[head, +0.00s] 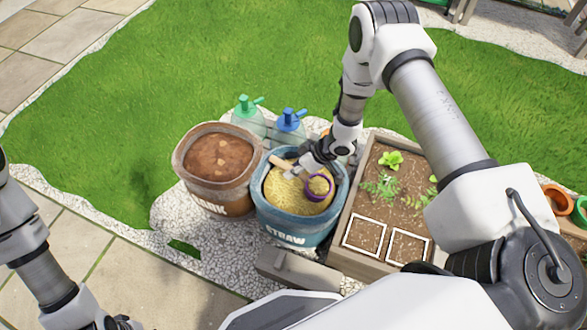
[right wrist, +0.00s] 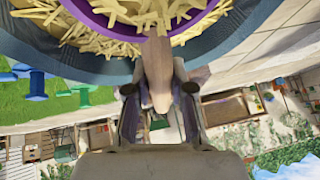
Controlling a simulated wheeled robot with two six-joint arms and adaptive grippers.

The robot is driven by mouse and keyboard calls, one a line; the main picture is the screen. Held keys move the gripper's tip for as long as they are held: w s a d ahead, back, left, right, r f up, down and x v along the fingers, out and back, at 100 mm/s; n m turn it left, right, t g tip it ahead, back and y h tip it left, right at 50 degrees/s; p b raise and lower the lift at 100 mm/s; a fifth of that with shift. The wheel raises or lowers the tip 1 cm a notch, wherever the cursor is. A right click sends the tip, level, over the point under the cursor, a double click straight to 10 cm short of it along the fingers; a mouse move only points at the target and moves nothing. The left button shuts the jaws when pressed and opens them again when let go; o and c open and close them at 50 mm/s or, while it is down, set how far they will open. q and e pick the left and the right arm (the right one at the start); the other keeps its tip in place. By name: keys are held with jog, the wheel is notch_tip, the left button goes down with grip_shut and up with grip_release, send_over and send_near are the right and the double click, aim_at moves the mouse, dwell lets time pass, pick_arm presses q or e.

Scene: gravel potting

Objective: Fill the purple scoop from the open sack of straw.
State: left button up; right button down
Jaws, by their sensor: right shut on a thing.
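The open blue straw sack (head: 288,232) stands in the middle of the head view, with pale yellow straw (head: 284,192) inside. My right gripper (head: 310,163) is over the sack's far side, shut on the wooden handle of the purple scoop (head: 307,193). The scoop's round bowl is over the straw inside the sack mouth, and straw shows within its rim. In the right wrist view, the wooden handle (right wrist: 157,75) lies between the fingers, and the purple rim (right wrist: 90,22) has straw inside. Only part of my left gripper (head: 118,322) shows at the bottom edge, its fingers hidden.
A brown sack (head: 215,198) with dark contents stands left of the straw sack. A wooden planter (head: 350,262) with seedlings stands close on the right. Orange (head: 555,200) and green pots are at the far right.

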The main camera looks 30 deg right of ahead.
dwell(0.4)
notch_tip(320, 180, up, 12)
jog(key=p, duration=1)
jog(key=shift+f, duration=0.1)
